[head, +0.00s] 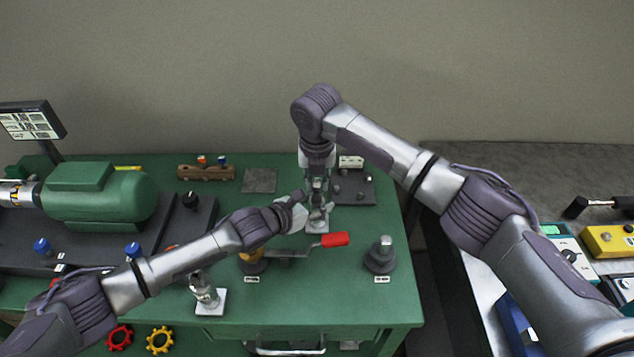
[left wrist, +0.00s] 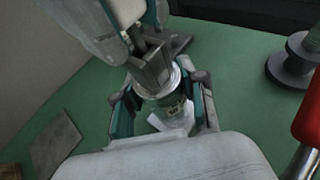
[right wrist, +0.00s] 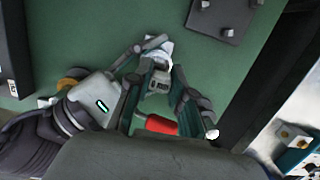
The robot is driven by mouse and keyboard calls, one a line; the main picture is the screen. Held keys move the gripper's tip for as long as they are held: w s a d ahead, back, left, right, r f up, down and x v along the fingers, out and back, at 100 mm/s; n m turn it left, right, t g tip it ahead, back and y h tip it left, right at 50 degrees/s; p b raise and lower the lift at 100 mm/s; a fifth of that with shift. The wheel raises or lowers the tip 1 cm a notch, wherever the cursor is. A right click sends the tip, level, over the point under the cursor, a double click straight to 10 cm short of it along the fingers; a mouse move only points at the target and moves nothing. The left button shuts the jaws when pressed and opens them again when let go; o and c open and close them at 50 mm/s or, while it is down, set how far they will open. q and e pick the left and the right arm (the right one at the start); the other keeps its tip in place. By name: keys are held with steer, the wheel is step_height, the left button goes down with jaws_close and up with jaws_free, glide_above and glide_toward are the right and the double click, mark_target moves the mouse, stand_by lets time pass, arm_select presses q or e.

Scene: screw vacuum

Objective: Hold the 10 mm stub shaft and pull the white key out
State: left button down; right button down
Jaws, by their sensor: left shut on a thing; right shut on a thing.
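The stub shaft (left wrist: 163,92) is a short silvery cylinder with a small label, above a white plate (head: 317,228) on the green bench. My left gripper (head: 309,212) reaches in from the left and is shut on it, one finger on each side in the left wrist view. My right gripper (head: 318,192) comes down from above and is shut at the top of the same piece. The white key cannot be told apart; the right fingers cover the top. A pale part (right wrist: 160,50) shows between the fingers in the right wrist view.
A red-handled tool (head: 334,240) lies close in front of the grippers. A dark stepped post (head: 380,256) stands to the right, a similar silvery piece (head: 206,292) front left. A dark plate (head: 352,189) lies behind. A green motor (head: 100,195) fills the left.

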mark_target(317, 179)
step_height(317, 179, up, 10)
steer(key=shift+f, duration=0.2)
arm_select(q)
steer(key=c, duration=0.6)
jaws_free()
steer(key=shift+o, duration=0.2)
